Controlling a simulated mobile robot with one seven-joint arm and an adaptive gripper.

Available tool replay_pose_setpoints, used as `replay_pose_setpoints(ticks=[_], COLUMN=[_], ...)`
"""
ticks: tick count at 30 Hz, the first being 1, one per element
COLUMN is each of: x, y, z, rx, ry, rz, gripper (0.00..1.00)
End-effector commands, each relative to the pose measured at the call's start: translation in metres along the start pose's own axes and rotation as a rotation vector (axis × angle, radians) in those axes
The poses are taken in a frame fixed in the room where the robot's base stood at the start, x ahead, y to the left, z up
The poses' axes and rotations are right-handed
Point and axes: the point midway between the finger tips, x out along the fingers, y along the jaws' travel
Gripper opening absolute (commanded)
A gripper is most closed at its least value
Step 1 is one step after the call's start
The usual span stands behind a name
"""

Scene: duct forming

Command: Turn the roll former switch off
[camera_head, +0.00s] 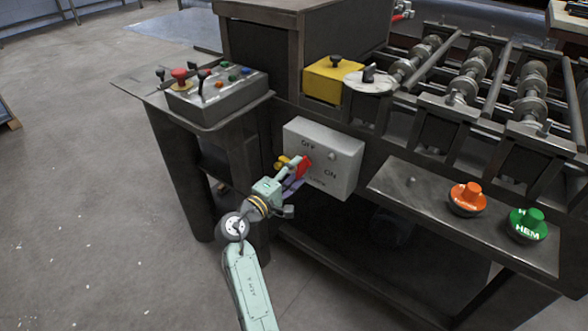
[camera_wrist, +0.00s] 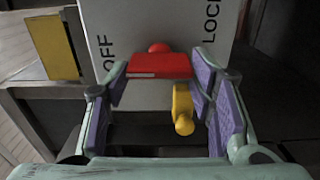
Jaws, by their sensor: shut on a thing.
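The roll former switch is a light grey box (camera_head: 338,150) on the machine's front, marked OFF at upper left, ON at right and LOCK at the bottom. Its red handle (camera_head: 305,165) is at the left part of the face, between the OFF and LOCK marks. The wrist view shows the red handle (camera_wrist: 160,66) between my purple-padded fingers. My gripper (camera_head: 295,174) is shut on it. A yellow part (camera_wrist: 183,108) sticks out between the fingers, nearer the wrist camera. The handle's exact pointing direction is hard to tell.
A grey control box (camera_head: 215,100) with a red button and levers stands on the side table at left. Orange (camera_head: 467,198) and green (camera_head: 528,224) buttons sit on a shelf at right. A yellow block (camera_head: 331,78) is above the switch. Open floor lies at left.

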Motion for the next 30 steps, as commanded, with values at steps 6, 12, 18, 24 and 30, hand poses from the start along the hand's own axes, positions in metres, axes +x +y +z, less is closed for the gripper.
replay_pose_setpoints(ticks=[6, 12, 18, 24, 30], x=[0.0000, -0.0001, -0.0001, -0.0001, 0.0000], y=[-0.0001, -0.0004, -0.0003, -0.0003, -0.0002], z=[0.0001, 0.0001, 0.0000, 0.0000, 0.0000], rx=[-0.028, -0.031, -0.031, -0.029, -0.028], ry=[0.000, 0.000, 0.000, 0.000, 0.000], rz=[0.000, 0.000, 0.000, 0.000, 0.000], gripper=[0.22, 0.22, 0.52, 0.66, 0.70])
